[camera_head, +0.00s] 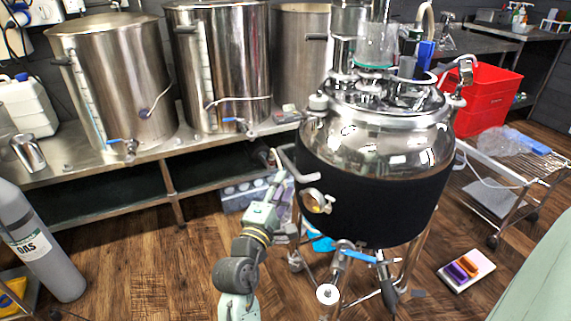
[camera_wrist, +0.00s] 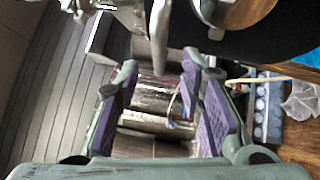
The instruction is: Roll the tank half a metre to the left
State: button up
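The tank (camera_head: 375,190) is a steel vessel with a black jacket on steel legs, right of centre in the head view. A bent steel tube handle (camera_head: 287,160) sticks out at its left side. My gripper (camera_head: 277,184) is at that handle, at the tank's left. In the wrist view my gripper (camera_wrist: 160,66) is open, its purple-padded fingers apart. The handle's tube (camera_wrist: 159,35) reaches down between the fingertips in the picture, with gaps on both sides. I cannot tell how deep it sits. The black jacket (camera_wrist: 285,30) fills the upper right there.
A steel bench (camera_head: 75,160) with large kettles (camera_head: 115,85) stands behind. A grey gas cylinder (camera_head: 38,245) leans at far left. Wood floor (camera_head: 140,260) is clear between it and my arm. A red crate (camera_head: 487,98) and wire cart (camera_head: 505,195) stand right.

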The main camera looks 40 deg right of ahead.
aim_at(290, 164)
jog(key=p+x, duration=0.1)
jog(key=x, duration=0.7)
jog(key=shift+a+r+p, duration=0.1)
jog(key=shift+p, duration=0.2)
jog(key=shift+c, duration=0.2)
grip_shut()
